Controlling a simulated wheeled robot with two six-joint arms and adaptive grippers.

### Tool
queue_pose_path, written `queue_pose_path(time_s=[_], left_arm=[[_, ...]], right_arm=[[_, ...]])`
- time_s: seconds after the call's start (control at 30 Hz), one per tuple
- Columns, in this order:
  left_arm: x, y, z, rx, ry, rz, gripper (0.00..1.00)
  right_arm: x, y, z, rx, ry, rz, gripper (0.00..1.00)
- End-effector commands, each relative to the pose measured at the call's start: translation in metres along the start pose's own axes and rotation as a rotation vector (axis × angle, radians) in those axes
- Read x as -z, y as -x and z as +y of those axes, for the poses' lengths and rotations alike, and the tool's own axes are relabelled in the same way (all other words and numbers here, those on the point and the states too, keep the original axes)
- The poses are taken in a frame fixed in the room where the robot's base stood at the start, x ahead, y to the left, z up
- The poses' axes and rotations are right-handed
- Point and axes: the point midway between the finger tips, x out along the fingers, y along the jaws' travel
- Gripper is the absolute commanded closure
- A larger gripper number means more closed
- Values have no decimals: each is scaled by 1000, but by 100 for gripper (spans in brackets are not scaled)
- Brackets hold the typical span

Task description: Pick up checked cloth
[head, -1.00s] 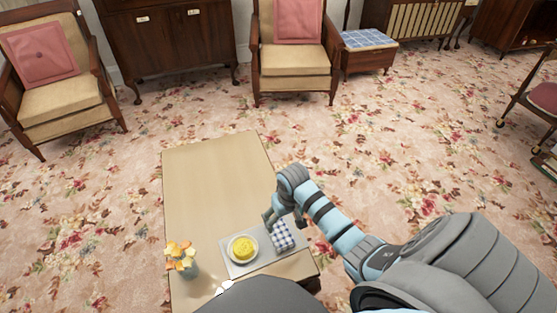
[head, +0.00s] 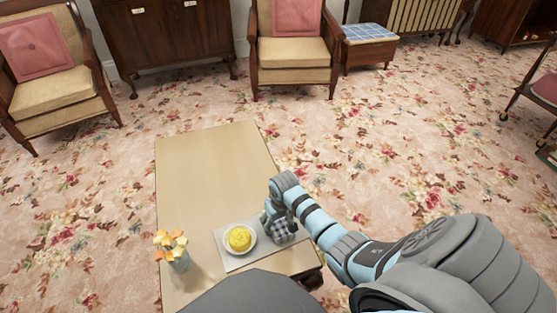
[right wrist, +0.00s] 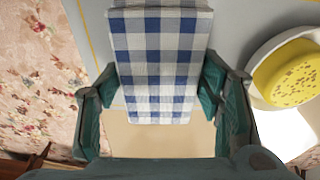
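The blue-and-white checked cloth (head: 283,233) lies folded on the right part of a grey tray (head: 240,261) on the low table. It fills the upper middle of the right wrist view (right wrist: 160,60). My right gripper (head: 273,214) is down at the cloth and hides part of it in the head view. In the right wrist view, my right gripper (right wrist: 161,80) has its fingers spread, one at each side of the cloth's near end. Whether the fingertips touch the cloth is unclear. My left gripper is not in view.
A yellow food item (head: 240,239) sits in a white bowl (head: 227,250) beside the cloth. A vase of orange flowers (head: 172,248) stands at the table's left. The far part of the wooden table (head: 210,165) is bare. Armchairs (head: 292,55) stand farther back.

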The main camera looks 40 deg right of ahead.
Motion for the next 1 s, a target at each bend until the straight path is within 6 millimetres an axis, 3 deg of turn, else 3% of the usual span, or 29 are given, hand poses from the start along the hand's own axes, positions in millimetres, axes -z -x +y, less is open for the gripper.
queue_pose_path(time_s=[0.03,0.17,0.4,0.57,0.67,0.9,1.0], left_arm=[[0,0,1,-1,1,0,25],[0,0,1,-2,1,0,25],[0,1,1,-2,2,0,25],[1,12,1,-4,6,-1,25],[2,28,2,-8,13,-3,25],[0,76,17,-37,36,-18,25],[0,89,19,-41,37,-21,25]], right_arm=[[0,0,0,0,0,0,54],[0,0,0,0,0,0,71],[0,2,0,0,0,0,71],[3,19,0,0,0,0,71],[7,44,0,0,0,2,71],[22,136,0,0,0,5,71],[26,166,0,0,0,3,71]])
